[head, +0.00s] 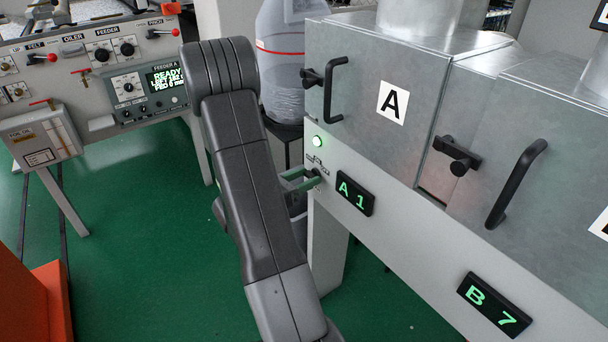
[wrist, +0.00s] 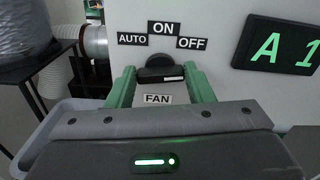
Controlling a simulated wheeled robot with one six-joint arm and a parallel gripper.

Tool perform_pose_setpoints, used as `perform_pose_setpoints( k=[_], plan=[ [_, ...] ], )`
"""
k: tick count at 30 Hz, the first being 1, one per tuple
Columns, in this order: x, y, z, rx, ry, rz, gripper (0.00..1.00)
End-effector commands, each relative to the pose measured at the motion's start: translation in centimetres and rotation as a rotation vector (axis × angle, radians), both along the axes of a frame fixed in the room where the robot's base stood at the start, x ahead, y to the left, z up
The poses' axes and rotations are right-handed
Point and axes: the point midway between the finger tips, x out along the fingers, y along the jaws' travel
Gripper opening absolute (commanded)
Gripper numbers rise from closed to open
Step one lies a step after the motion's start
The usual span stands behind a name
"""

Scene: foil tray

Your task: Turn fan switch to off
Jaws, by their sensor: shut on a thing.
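The fan switch (wrist: 160,73) is a dark rotary knob on the pale panel, under AUTO, ON and OFF labels and above a FAN label (wrist: 157,99). ON is at top centre, AUTO at left and OFF at right. A short pale mark shows on the knob's front, but I cannot tell clearly which label it points to. My gripper (wrist: 160,76) has its green fingers on either side of the knob, shut on it. In the head view my gripper (head: 308,179) reaches the panel left of the A 1 display; the knob is mostly hidden there.
A lit green lamp (head: 317,141) sits above the switch. The A 1 display (head: 355,195) is close on the right. Black door handles (head: 334,91) jut out above. A grey bin (wrist: 70,115) shows at lower left in the wrist view.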

Motion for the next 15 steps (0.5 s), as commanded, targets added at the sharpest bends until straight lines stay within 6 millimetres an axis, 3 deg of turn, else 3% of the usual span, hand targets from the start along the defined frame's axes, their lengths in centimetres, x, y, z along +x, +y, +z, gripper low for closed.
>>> perform_pose_setpoints(
  k=[15],
  plan=[
    [0.13,0.12,0.28,-0.251,0.347,0.001,0.24]
  ],
)
